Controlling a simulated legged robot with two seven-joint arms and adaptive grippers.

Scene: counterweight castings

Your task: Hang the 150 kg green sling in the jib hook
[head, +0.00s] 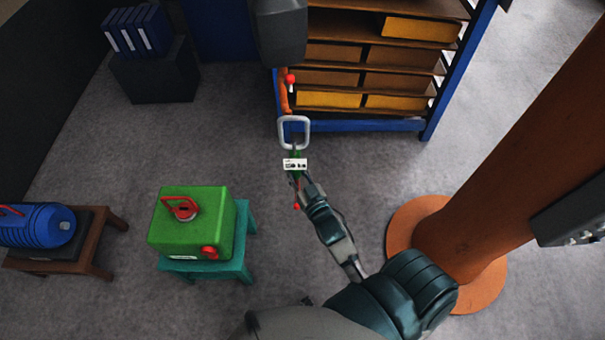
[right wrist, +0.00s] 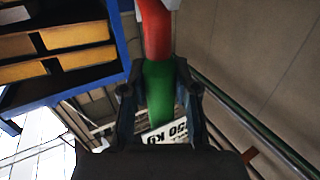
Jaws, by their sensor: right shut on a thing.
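My right gripper (head: 298,181) is shut on the green sling (right wrist: 159,90), which stands upright between the fingers in the right wrist view. A white tag (head: 295,164) on it reads upside down in the wrist view, ending in "50 KG"; the first digit is unclear. The orange jib hook (head: 284,98) hangs below a dark grey block (head: 278,35), close to the ring's top left. I cannot tell whether they touch. My left gripper is out of view.
A shelf rack (head: 425,125) with blue frame stands right behind the hook. An orange column (head: 500,150) rises at the right. A green casting (head: 190,235) sits on a teal stand, a blue casting (head: 35,228) on a brown one. Grey floor lies clear between.

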